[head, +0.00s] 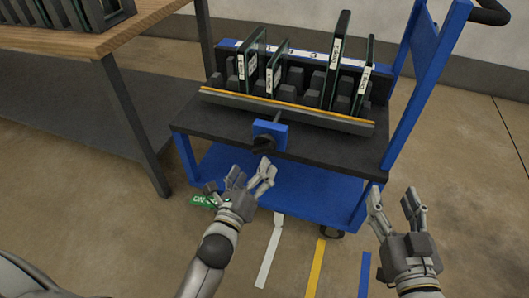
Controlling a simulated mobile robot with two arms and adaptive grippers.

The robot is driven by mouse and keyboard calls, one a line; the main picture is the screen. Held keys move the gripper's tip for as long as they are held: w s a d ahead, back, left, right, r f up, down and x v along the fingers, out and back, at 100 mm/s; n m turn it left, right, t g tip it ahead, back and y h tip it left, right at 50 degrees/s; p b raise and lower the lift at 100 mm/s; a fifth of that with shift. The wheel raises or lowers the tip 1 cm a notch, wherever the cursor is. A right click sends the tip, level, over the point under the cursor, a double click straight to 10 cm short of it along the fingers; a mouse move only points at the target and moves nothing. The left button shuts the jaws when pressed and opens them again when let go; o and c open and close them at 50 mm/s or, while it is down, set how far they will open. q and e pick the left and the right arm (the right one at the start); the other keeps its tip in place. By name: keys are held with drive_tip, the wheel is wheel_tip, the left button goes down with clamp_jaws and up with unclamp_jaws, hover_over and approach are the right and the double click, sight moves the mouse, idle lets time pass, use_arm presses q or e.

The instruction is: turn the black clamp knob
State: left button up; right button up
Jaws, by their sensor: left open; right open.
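The black clamp knob (262,144) sits at the front edge of the blue cart, just below a blue block (270,133) with a rod running back toward the slotted rack. My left gripper (251,172) is open and empty, a little below the knob in the picture; I cannot tell how far apart they are in depth. My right gripper (394,196) is open and empty, off to the right, in front of the cart's right front corner.
The rack's long front bar (290,111) has several upright panels (338,60) behind it. The blue cart's lower shelf (310,194) is empty. A wooden table (90,42) stands at the left. Floor stripes (317,267) lie in front.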

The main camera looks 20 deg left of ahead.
sight(262, 152)
use_arm(q)
drive_tip(key=w+b, duration=0.1)
drive_tip(key=w, duration=0.6)
drive_tip(key=shift+w+d+f+b, duration=0.1)
drive_tip(key=shift+w+d+b, duration=0.05)
drive_tip(key=shift+w+b, duration=0.2)
drive_tip(key=shift+w, duration=0.4)
use_arm(e)
wheel_tip(262, 152, up, 8)
drive_tip(key=s+t+y, duration=0.1)
drive_tip(key=t+y, duration=0.1)
drive_tip(key=t, duration=0.3)
drive_tip(key=shift+a+r, duration=0.15)
drive_tip(key=shift+a, duration=0.3)
